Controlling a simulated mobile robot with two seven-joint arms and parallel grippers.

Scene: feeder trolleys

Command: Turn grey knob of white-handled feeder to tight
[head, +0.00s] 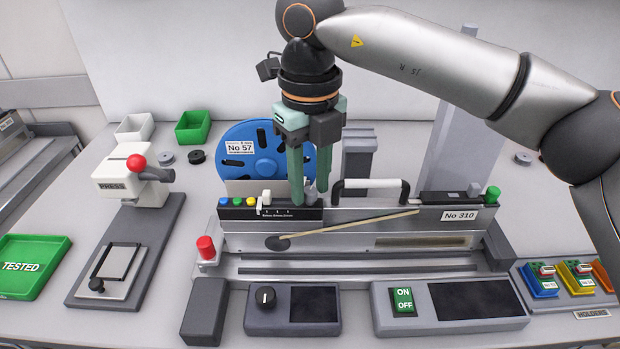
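The white-handled feeder (350,215) is a long grey unit labelled No 310, with a white bar handle (370,184) on black mounts. My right gripper (310,196) points down over the feeder's top edge, left of the handle. Its two green fingers stand on either side of a small grey knob (310,193) and appear to touch it on both sides. The fingers hide part of the knob, so its turned position cannot be read. My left gripper is not in view.
A blue reel (252,150) labelled No 57 stands behind the feeder. A red knob (206,247) and a green knob (492,193) flank it. A press (130,180) stands left. Control boxes (450,305) lie in front, and coloured holders (575,277) sit at right.

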